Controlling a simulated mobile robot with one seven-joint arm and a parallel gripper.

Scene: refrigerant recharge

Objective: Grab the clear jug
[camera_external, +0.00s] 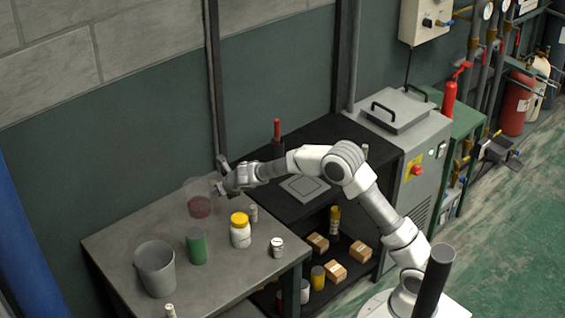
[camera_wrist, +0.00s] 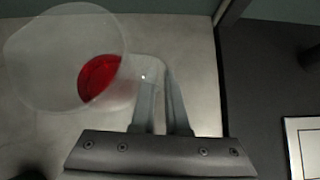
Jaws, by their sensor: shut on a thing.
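The clear jug (camera_external: 197,188) is a see-through vessel with red liquid in its bottom, at the back of the grey table (camera_external: 125,231) in the external view. In the wrist view the jug (camera_wrist: 30,62) fills the upper left, its handle side toward my fingers. My gripper (camera_external: 222,187) is beside the jug on its right. In the wrist view my gripper (camera_wrist: 160,90) has its two fingers close together, shut on the jug's handle. I cannot tell whether the jug touches the table.
On the grey table stand a grey bucket (camera_external: 155,270), a green can (camera_external: 196,247), a white jar with a yellow lid (camera_external: 240,232) and small containers, one of them a white jar (camera_external: 277,248). A dark post (camera_external: 214,80) rises behind. A black shelf unit (camera_external: 310,135) adjoins on the right.

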